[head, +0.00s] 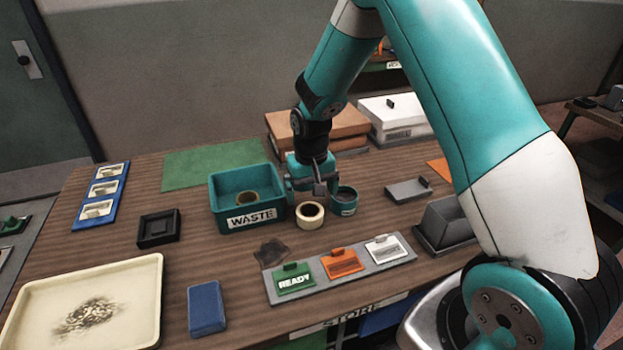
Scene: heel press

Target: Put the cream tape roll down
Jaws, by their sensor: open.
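The cream tape roll (310,215) rests on the wooden table, in front of the teal waste bin's right corner. Its dark round hole faces up. My gripper (314,195) hangs just behind and above the roll, pointing down. Its jaws are open, and the roll appears to be outside them, though the fingertips are small and partly hidden. A teal round container (344,202) stands close to the right of the gripper.
A grey strip (370,262) with green, orange and white tags lies in front. A cream tray (140,330), blue block (206,307) and black square holder (158,228) are left. Bare table lies between them.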

